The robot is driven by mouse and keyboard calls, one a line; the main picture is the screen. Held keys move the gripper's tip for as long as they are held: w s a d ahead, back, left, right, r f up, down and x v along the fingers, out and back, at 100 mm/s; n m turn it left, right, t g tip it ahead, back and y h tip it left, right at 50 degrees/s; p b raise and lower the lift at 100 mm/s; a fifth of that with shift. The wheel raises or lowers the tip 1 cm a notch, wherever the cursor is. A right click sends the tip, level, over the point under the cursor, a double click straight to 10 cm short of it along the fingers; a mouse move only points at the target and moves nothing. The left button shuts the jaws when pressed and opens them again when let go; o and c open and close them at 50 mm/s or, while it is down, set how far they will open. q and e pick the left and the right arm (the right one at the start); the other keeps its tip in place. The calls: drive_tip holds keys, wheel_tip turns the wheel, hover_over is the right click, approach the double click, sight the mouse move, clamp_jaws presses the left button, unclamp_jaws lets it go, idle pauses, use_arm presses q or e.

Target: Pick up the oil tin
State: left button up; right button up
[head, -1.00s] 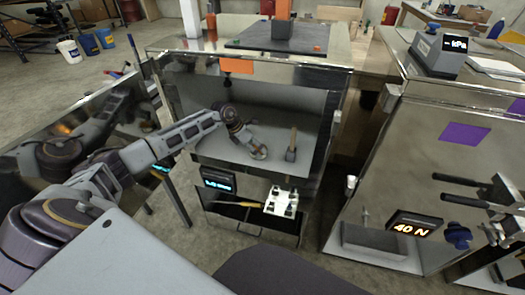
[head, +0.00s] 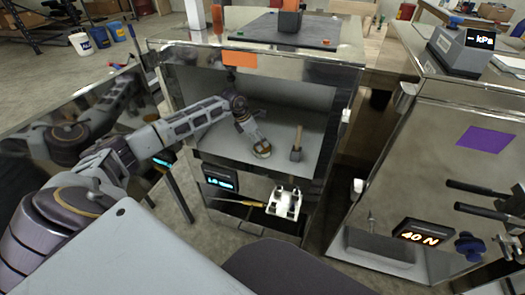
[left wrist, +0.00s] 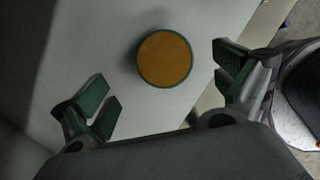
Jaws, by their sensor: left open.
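In the left wrist view a round thing with an orange-brown top and green rim, seemingly the oil tin (left wrist: 165,59), stands on a pale grey surface. My left gripper (left wrist: 165,84) is open, with one green-padded finger on each side of it. The tin lies between and a little beyond the fingertips, and neither finger visibly touches it. In the head view my left arm reaches into the open grey bay of the middle trailer, and its wrist end (head: 262,150) hides the fingers. I cannot make out the tin there. My right gripper is not in view.
A dark block with a wooden handle (head: 297,152) stands right of my wrist in the bay. An orange label (head: 239,59) marks the upper edge. Below are a lit display (head: 220,179) and a white fixture (head: 284,203).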

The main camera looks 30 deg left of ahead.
sight(266, 152)
use_arm(q)
drive_tip(key=shift+w+d+f, duration=0.15)
drive_tip(key=shift+w+f, duration=0.1)
drive_tip(key=shift+f, duration=0.4)
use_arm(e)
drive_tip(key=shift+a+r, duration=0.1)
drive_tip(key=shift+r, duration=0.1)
use_arm(q)
drive_tip(key=shift+f, duration=0.1)
drive_tip(key=shift+d+f, duration=0.1)
drive_tip(key=shift+f, duration=0.1)
drive_tip(key=b+x, duration=0.1)
drive_tip(key=x, duration=0.3)
drive_tip(key=shift+d+f, duration=0.1)
drive_tip(key=shift+d, duration=0.05)
drive_tip(key=shift+f, duration=0.2)
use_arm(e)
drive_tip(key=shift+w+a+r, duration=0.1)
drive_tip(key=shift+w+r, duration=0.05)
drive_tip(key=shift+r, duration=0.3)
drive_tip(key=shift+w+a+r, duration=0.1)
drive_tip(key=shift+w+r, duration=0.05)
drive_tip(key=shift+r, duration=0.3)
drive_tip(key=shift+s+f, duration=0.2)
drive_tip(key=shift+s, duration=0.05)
